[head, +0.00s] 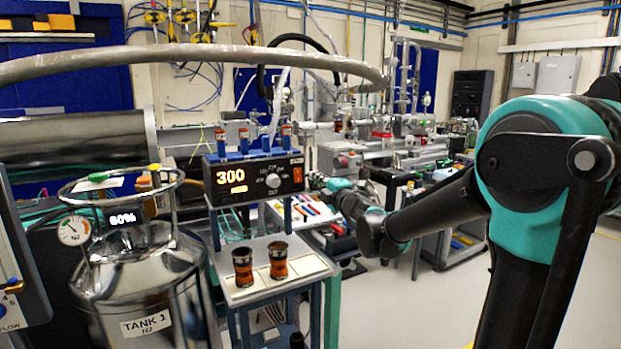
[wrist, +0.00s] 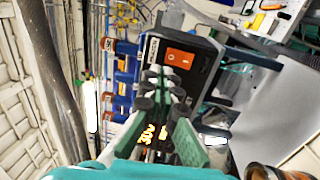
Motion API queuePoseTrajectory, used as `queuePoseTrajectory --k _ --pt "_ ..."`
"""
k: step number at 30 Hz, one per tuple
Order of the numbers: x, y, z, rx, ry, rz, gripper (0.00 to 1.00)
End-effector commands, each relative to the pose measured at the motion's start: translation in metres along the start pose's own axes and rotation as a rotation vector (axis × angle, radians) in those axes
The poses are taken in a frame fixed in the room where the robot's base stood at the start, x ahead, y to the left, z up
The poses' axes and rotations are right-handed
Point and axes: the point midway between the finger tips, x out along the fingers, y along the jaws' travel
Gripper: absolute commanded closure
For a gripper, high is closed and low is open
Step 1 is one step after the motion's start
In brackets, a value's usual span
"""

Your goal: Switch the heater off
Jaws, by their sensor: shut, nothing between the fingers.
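The heater (head: 254,176) is a dark box on a stand, with an orange display reading 300 and a round knob on its front. My gripper (head: 322,182) is just right of the heater in the head view. In the wrist view my gripper (wrist: 162,80) has its fingers together and empty, just below the switch; contact cannot be told.
Blue holders with brown-capped vials (head: 244,140) stand on the heater. Two amber jars (head: 260,264) stand on the white shelf (head: 272,287) below. A shiny nitrogen tank (head: 140,275) stands at left. A thick grey hose (head: 200,55) arches above. Open floor (head: 425,300) lies to the right.

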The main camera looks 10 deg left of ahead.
Motion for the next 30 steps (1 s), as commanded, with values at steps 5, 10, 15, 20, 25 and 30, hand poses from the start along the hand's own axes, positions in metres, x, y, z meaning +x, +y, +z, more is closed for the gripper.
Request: queuePoseTrajectory --k 5,10,15,20,25,30 --pt "-0.027 0.007 0.0 0.0 0.0 0.0 1.0" --pt "-0.043 0.011 0.0 -0.001 -0.001 0.0 1.0" --pt "-0.048 0.012 0.0 -0.001 0.001 0.0 1.0" --pt "-0.048 0.012 0.0 -0.001 0.001 0.0 1.0" --pt "-0.049 0.012 0.001 0.003 -0.003 0.0 1.0" --pt "-0.066 0.004 0.032 0.095 -0.12 -0.011 1.0"
